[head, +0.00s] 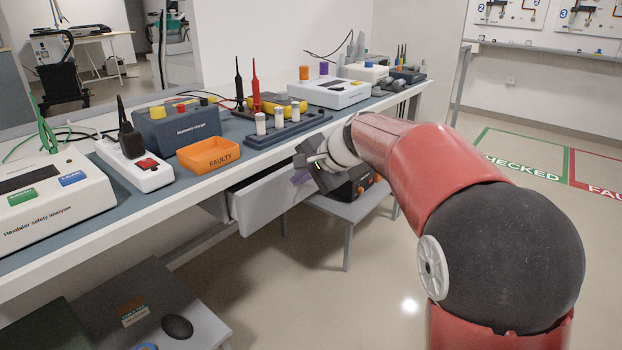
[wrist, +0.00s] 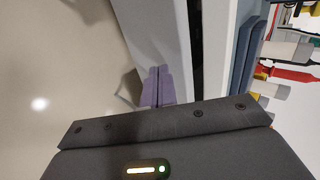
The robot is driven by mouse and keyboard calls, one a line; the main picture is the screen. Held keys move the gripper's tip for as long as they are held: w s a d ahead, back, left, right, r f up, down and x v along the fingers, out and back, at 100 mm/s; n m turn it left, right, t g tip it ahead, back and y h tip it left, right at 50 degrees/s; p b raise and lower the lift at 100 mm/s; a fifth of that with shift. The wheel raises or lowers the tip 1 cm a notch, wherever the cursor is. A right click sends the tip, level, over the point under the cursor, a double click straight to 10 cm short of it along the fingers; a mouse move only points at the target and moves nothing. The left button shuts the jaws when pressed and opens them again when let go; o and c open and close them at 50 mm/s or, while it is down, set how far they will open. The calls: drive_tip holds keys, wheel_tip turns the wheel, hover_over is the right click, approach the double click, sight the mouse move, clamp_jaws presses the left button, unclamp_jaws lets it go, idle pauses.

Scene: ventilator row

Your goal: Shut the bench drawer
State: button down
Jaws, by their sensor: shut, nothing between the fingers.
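The bench drawer (head: 272,200) is partly open under the worktop, with its pale front panel standing out from the bench. A dark gap shows behind the panel in the head view. The drawer front (wrist: 150,35) also shows in the wrist view, with a dark strip between it and the bench edge. My gripper (head: 301,177) has purple fingers and is at the right part of the drawer front, on its outer side. In the wrist view the fingers (wrist: 158,80) are together, empty, and overlap the panel's face. I cannot tell whether they touch it.
The bench top (head: 215,178) holds an orange FAULTY tray (head: 208,155), a battery charger (head: 177,127), a white analyser (head: 50,192) and other instruments. A low grey table (head: 350,208) stands below my wrist. Open floor (head: 300,300) lies in front of the drawer.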

sight(287, 167)
drive_tip(key=shift+a, duration=0.1)
drive_tip(key=w+a+p, duration=0.1)
drive_tip(key=a, duration=0.1)
drive_tip(key=w+a+p, duration=0.1)
drive_tip(key=w, duration=0.1)
drive_tip(key=shift+a+r+p, duration=0.15)
drive_tip(key=shift+a+p, duration=0.15)
drive_tip(key=shift+a, duration=0.1)
